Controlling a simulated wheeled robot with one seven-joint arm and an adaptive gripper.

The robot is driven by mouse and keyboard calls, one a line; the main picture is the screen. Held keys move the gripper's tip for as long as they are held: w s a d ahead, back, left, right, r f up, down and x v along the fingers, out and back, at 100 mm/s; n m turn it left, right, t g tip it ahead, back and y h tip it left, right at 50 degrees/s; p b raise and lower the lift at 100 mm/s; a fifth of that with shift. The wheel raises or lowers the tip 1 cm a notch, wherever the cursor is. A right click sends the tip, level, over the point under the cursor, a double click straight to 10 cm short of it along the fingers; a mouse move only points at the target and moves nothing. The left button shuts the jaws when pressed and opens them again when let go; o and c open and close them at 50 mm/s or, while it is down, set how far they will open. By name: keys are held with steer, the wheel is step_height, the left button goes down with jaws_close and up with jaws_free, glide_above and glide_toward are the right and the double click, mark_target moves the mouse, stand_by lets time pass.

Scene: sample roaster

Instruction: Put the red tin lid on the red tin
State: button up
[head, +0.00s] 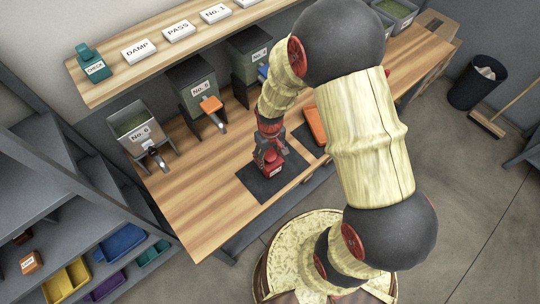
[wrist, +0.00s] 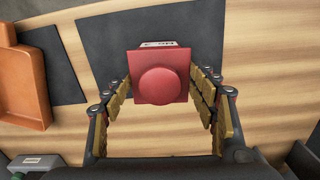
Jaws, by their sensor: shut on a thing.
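The red tin (head: 274,171) with a white label stands on a dark mat on the wooden bench in the head view. The red tin lid (wrist: 159,84), square with a round knob, faces the wrist camera. A strip of the tin's white label (wrist: 158,44) shows just past the lid's far edge, so the lid is over the tin. I cannot tell whether it rests on the rim or is slightly above it. My gripper (head: 268,156) points down over the tin. In the wrist view its fingers (wrist: 160,76) are shut on the lid's left and right sides.
The dark mat (head: 258,187) lies around the tin. An orange tray (head: 316,125) is to the right; it also shows in the wrist view (wrist: 24,82). Hoppers, including No. 6 (head: 140,125), line the bench's back under a shelf (head: 110,85). The front-left bench is clear.

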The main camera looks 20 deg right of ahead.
steer(key=o, duration=1.2)
step_height(320, 180, up, 12)
stand_by(0.6)
steer(key=s+r+m+t+b, duration=0.1)
steer(key=s+r+t+b, duration=0.1)
steer(key=s+r+b, duration=0.2)
steer(key=s+r+t+b, duration=0.1)
steer(key=s+r+b, duration=0.3)
steer(key=s, duration=0.1)
steer(key=s+r+m+t+b, duration=0.1)
steer(key=s+r+t+b, duration=0.1)
steer(key=s+r+b, duration=0.2)
steer(key=shift+s+r+m+t, duration=0.3)
steer(key=shift+s+r, duration=0.1)
steer(key=shift+s, duration=0.15)
